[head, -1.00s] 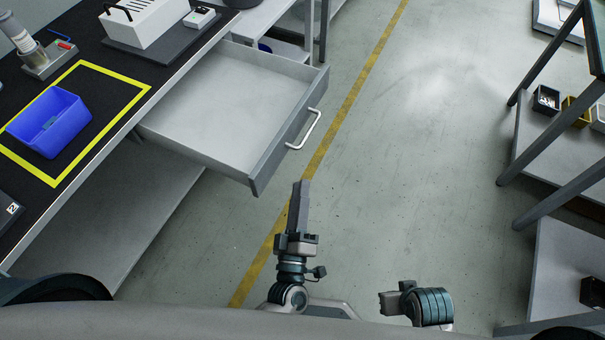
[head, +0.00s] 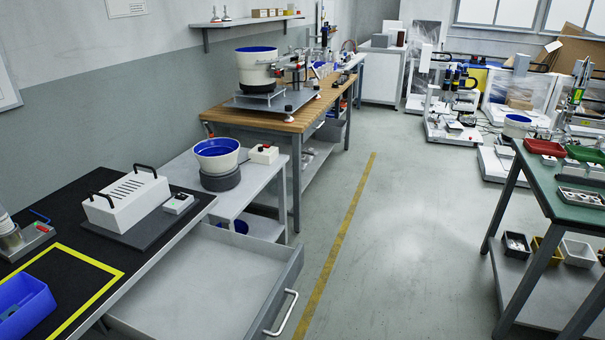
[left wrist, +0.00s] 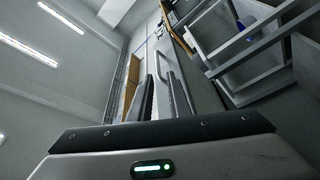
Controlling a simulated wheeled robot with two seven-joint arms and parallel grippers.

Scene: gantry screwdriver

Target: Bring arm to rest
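Neither of my arms shows in the head view now. In the left wrist view, my left gripper (left wrist: 148,90) points away from the camera, with its pale housing and green light along the bottom edge. My right gripper is in neither view.
The black workbench (head: 75,235) at left carries a blue bin (head: 22,305), a white slotted box (head: 125,199) and a yellow-taped outline. A green-topped table (head: 560,200) stands at right. The floor aisle (head: 400,230) between is clear.

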